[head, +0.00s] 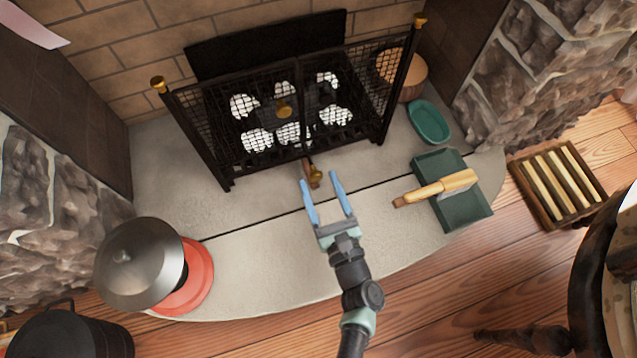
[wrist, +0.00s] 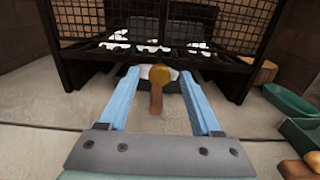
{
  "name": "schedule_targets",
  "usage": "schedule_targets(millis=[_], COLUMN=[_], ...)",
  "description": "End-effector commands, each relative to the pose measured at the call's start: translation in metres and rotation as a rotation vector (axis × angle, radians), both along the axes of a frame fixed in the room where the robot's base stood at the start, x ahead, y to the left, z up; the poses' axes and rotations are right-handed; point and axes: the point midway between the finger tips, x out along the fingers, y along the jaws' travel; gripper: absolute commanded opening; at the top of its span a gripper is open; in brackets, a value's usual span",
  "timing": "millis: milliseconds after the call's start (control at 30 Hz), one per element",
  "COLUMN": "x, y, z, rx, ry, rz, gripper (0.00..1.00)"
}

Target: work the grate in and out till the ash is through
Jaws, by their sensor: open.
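The black fire grate (head: 290,160) stands in the hearth behind a mesh screen, with several white lumps (head: 257,140) inside. A short handle of wood and brass (head: 314,175) sticks out low at its front middle. In the wrist view the handle (wrist: 156,100) shows as a brown grip with a brass ball. My gripper (head: 320,179) is open, its blue fingers pointing at the grate. In the wrist view my gripper (wrist: 158,74) has one finger on each side of the handle, with gaps on both sides. I cannot make out ash below the grate.
On the stone hearth (head: 250,265), a grey domed lid over a red base (head: 207,272) stands left. A green dustpan (head: 466,212) with a wooden-handled brush (head: 440,188) and a green dish (head: 429,122) lie right. A slatted wooden tray (head: 580,212) is on the floor.

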Motion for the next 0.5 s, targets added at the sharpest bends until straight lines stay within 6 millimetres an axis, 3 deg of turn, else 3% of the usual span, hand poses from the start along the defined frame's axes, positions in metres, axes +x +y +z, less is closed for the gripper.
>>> schedule_targets(millis=[133,433,500], x=[0.0102,0.0124,0.0123], y=[0.0043,0.0045,0.0045], z=[-0.0007,0.0006,0.0005], rx=[0.000,0.000,0.000], ry=[0.000,0.000,0.000], rz=[0.002,0.001,0.001], gripper=[0.65,0.65,0.55])
